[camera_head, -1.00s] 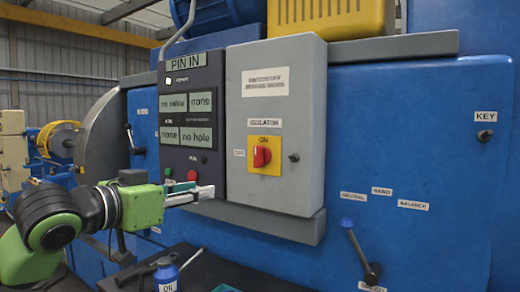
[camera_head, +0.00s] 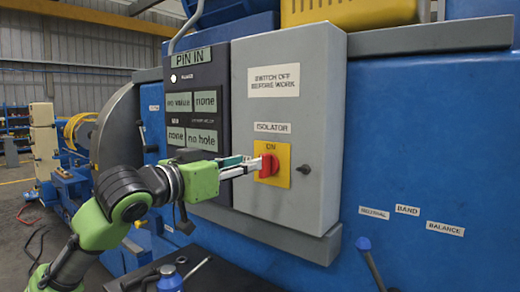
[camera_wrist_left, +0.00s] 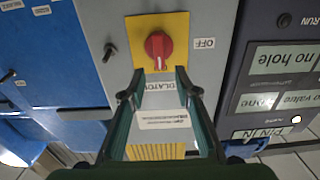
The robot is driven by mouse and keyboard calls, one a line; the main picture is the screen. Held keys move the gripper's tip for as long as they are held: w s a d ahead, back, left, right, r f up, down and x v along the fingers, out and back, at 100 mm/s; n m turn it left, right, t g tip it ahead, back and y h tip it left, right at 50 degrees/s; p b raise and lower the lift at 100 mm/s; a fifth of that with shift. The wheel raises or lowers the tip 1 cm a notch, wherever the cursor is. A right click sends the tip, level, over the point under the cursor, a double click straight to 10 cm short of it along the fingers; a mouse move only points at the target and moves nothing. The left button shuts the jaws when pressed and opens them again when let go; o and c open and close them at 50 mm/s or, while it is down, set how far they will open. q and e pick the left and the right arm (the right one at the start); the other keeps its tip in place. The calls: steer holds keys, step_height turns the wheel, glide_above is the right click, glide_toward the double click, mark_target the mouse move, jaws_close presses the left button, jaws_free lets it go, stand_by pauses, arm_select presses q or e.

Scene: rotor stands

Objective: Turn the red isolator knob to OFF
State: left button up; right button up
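The red isolator knob (camera_head: 268,165) sits on a yellow plate (camera_head: 284,152) on the grey isolator box (camera_head: 300,205). Its handle stands roughly upright, in line with the ON mark above it. My left gripper (camera_head: 252,166) reaches in from the left, its fingertips close to the knob. In the left wrist view, which is upside down, the fingers (camera_wrist_left: 160,88) are apart and empty, and the knob (camera_wrist_left: 158,47) lies just beyond the gap between them. Contact cannot be told. The OFF label (camera_wrist_left: 204,43) shows beside the plate there. My right gripper is out of view.
A dark display panel (camera_head: 195,75) reading PIN IN adjoins the grey box on the left. A small dark latch (camera_head: 304,169) sticks out right of the knob.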

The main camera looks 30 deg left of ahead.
mark_target(266, 166)
arm_select(q)
steer(key=w+p, duration=0.2)
steer(key=w, duration=0.4)
steer(key=shift+w+d+p, duration=0.2)
steer(key=shift+d+p, duration=0.05)
steer(key=shift+p, duration=0.05)
jaws_close()
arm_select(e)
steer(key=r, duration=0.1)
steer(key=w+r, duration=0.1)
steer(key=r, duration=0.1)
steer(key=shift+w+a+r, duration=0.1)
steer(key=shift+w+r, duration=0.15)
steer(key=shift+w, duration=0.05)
